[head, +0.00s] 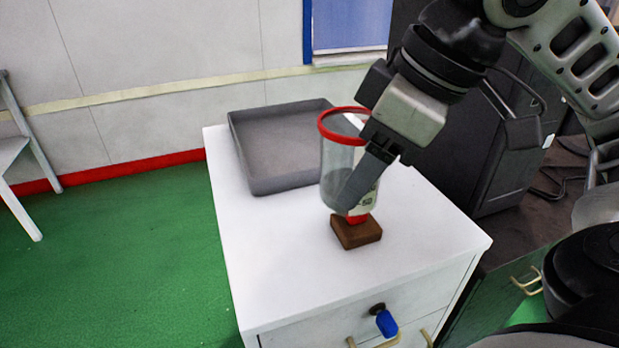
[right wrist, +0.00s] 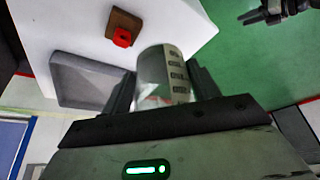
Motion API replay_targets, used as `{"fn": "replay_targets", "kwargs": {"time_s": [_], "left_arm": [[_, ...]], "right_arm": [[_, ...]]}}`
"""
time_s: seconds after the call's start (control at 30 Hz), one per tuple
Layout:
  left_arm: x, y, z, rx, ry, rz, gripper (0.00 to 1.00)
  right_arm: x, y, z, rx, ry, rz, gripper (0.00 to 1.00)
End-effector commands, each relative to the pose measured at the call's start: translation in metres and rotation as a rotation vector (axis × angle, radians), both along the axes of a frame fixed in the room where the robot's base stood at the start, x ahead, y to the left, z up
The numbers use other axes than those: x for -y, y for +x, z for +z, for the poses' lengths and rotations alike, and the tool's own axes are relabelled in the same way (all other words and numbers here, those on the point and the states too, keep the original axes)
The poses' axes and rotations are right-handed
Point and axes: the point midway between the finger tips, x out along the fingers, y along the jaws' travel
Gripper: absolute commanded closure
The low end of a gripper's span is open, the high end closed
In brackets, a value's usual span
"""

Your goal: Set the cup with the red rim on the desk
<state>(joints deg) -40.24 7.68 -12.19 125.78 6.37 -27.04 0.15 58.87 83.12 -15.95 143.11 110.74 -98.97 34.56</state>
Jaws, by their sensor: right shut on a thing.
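The clear cup with the red rim (head: 336,165) is held roughly upright in my right gripper (head: 362,185), which is shut on its side. In the right wrist view the cup (right wrist: 163,75) sits between the two dark fingers, with grey markings on its wall. The white desk (head: 280,270) lies below it. In the head view the cup's lower end overlaps a brown block with a red piece on top (head: 357,232); in the wrist view this block (right wrist: 124,25) is apart from the cup. What seems to be my left gripper (right wrist: 275,12) shows at the wrist view's top edge, too little to judge.
A grey tray (head: 250,185) lies on the back left of the desk. The desk front has drawers with a blue-tagged key (head: 386,323). The desk top in front of the block and to its right is clear. A chair (head: 20,160) stands far left.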

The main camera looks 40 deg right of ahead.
Motion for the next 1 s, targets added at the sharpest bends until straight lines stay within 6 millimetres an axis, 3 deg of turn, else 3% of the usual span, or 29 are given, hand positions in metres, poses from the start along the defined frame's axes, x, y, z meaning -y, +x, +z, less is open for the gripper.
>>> {"fn": "replay_targets", "kwargs": {"time_s": [0.27, 0.43, 0.77, 1.0], "left_arm": [[0.0, -0.002, -0.012, -0.012, 0.001, 0.001, 0.64], [0.0, 0.0, -0.017, 0.002, -0.001, 0.001, 0.64], [0.001, 0.005, -0.009, 0.03, -0.003, 0.001, 0.64], [0.001, 0.005, -0.019, 0.036, 0.001, -0.003, 0.64]], "right_arm": [[0.008, 0.059, -0.029, -0.004, 0.009, 0.003, 0.67], [0.013, 0.085, -0.062, -0.004, 0.006, 0.001, 0.67], [0.016, 0.105, -0.084, -0.001, 0.005, 0.002, 0.67], [0.017, 0.108, -0.118, -0.001, 0.0, 0.003, 0.67]]}}
